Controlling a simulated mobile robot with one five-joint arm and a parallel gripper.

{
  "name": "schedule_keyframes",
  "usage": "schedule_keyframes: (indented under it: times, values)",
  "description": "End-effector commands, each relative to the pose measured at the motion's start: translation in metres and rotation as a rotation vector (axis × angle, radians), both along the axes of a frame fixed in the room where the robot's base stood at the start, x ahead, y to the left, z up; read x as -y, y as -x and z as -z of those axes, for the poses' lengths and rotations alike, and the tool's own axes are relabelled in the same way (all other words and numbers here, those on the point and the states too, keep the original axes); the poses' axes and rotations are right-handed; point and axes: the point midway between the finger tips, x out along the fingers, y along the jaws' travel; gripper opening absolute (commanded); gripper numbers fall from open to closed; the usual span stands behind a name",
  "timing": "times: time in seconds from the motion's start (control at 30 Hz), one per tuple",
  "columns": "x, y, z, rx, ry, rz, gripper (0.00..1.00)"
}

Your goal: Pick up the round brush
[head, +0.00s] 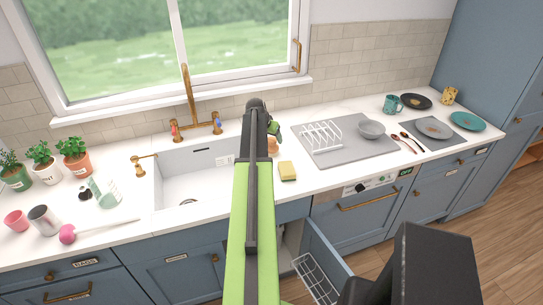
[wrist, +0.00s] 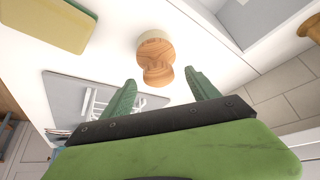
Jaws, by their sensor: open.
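The round brush (wrist: 154,50) is a small wooden piece with a rounded knob and a pale rim, on the white counter in the wrist view. In the head view only a bit of the brush (head: 273,147) shows beside my arm, right of the sink. My gripper (wrist: 160,77) is open and empty, its two green fingers pointing toward the brush, with the knob between and just beyond their tips. In the head view my gripper (head: 274,129) is mostly hidden by my arm.
A yellow-green sponge (head: 287,171) lies close by on the counter. The sink (head: 185,175) with a brass tap (head: 188,95) is to the left. A grey drying mat (head: 355,151) with a white rack (head: 322,135) and bowl (head: 371,129) is right. A cupboard door (head: 327,250) stands open below.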

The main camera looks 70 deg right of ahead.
Motion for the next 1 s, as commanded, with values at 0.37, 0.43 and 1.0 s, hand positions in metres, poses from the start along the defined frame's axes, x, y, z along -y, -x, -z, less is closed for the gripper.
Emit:
schedule_keyframes:
  times: [0.37,0.43,1.0]
  values:
    - [0.019,0.004,0.039,0.0,0.0,0.001,0.69]
    - [0.024,0.004,0.046,0.0,0.0,0.0,0.69]
    - [0.024,0.004,0.043,0.0,0.0,-0.001,0.26]
